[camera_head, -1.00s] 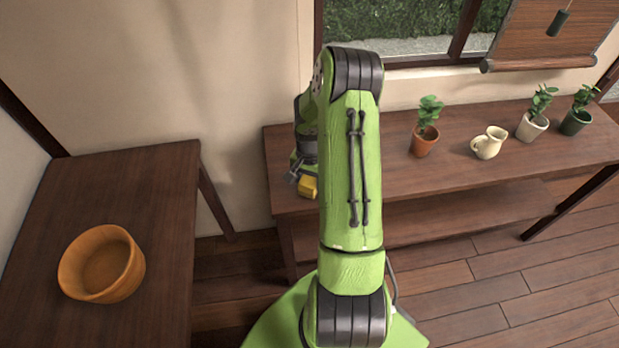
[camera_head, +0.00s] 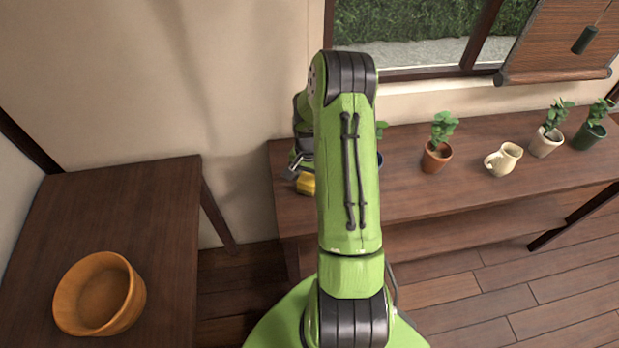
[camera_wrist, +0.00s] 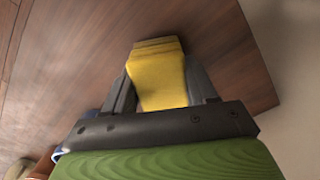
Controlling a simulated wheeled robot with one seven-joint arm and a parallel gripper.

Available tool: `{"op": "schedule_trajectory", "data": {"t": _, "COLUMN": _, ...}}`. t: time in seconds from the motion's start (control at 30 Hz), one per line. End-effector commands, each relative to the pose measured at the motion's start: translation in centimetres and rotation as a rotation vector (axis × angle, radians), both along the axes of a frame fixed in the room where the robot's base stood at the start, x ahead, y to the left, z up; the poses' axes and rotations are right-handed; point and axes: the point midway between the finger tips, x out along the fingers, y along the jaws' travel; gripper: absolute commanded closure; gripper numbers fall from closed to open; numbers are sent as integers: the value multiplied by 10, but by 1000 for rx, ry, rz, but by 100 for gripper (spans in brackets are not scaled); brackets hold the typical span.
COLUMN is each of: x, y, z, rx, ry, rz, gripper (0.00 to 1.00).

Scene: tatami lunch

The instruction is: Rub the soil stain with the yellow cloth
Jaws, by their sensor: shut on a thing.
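My gripper (camera_head: 298,172) is over the left end of the long dark wooden bench, partly hidden behind my green arm in the head view. It is shut on the yellow cloth (camera_head: 306,184). In the wrist view the yellow cloth (camera_wrist: 158,75) sits between the two grey fingers of my gripper (camera_wrist: 163,88). It is folded into a thick pad. Its far end is close to the wood, but I cannot tell whether it touches. The soil stain is not visible in either view.
On the bench (camera_head: 420,205) stand a terracotta potted plant (camera_head: 436,157), a cream jug (camera_head: 503,159), a white potted plant (camera_head: 545,141) and a dark green potted plant (camera_head: 589,136). A blue pot is mostly hidden behind my arm. An orange bowl (camera_head: 75,295) stands on the left table (camera_head: 120,190).

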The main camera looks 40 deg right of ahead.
Motion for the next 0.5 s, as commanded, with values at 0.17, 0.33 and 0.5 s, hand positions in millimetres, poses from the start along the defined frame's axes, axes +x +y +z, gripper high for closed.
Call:
{"op": "schedule_trajectory", "data": {"t": 0.17, "x": 2, "y": 0, "z": 31, "rx": -3, "ry": -3, "rz": 3, "gripper": 76}}
{"op": "schedule_trajectory", "data": {"t": 0.33, "x": 3, "y": 0, "z": 47, "rx": -3, "ry": -3, "rz": 6, "gripper": 76}}
{"op": "schedule_trajectory", "data": {"t": 0.5, "x": 5, "y": 0, "z": 62, "rx": -3, "ry": -3, "rz": 8, "gripper": 76}}
